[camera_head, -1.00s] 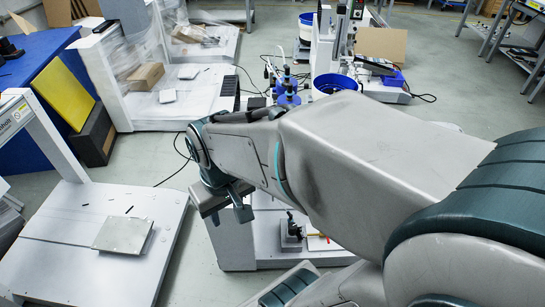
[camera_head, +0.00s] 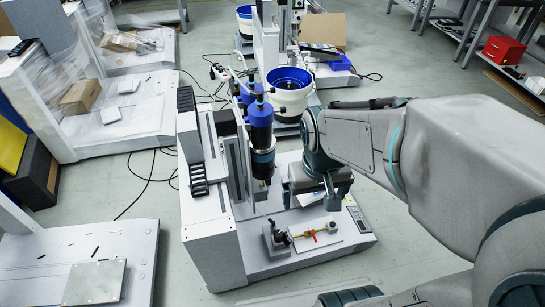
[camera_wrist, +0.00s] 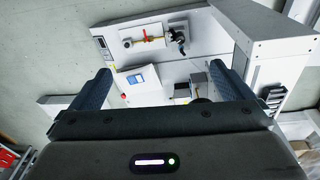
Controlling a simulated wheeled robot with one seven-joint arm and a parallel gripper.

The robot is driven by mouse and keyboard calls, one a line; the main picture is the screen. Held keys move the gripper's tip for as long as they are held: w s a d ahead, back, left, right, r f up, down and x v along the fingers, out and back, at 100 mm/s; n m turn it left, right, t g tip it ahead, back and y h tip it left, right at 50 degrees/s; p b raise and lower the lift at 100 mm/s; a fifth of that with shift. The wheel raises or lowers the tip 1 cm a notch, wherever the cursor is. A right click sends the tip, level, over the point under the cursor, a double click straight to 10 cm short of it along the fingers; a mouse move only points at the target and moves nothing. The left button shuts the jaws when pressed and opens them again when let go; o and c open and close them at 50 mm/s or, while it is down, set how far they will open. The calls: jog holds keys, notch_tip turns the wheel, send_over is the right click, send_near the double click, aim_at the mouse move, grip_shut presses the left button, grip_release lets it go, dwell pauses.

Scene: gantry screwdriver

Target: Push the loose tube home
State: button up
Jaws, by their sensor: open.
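A thin yellow rod or tube (camera_head: 308,232) with a red piece on it lies across a pale plate on the machine's base. Its left end is at a small grey block with a black clamp (camera_head: 275,238); its right end is at a small grey fitting (camera_head: 332,227). Whether either end is fully seated is too small to tell. In the wrist view the yellow tube (camera_wrist: 152,41) shows beyond the fingertips, beside the black clamp (camera_wrist: 177,38). My gripper (camera_head: 316,196) is open and empty, above and behind the tube, apart from it; its two fingers (camera_wrist: 157,80) frame the base.
The screwdriver gantry (camera_head: 262,135) with its blue and black spindle stands just left of my gripper. A white and blue bowl (camera_head: 290,100) is behind. The wrist view shows a small screen (camera_wrist: 143,78) and a red button (camera_wrist: 124,97). Open floor (camera_head: 400,80) lies right.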

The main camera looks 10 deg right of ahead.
jog(key=w+d+f+p, duration=0.4)
jog(key=w+d+f, duration=0.2)
jog(key=w+f, duration=0.4)
jog(key=w+a+f+y+b, duration=0.2)
jog(key=w+a+f+b, duration=0.1)
jog(key=f, duration=0.8)
jog(key=w+a+f+t+y+b, duration=0.1)
jog(key=w+a+f+y+b, duration=0.1)
jog(key=f, duration=1)
jog(key=w+a+b, duration=0.1)
jog(key=w+a, duration=0.1)
jog(key=a, duration=0.1)
jog(key=shift+w+y+b, duration=0.15)
jog(key=shift+y+b, duration=0.15)
jog(key=shift+b, duration=0.1)
jog(key=shift+r, duration=0.1)
jog(key=p+v, duration=1)
jog(key=shift+p, duration=0.35)
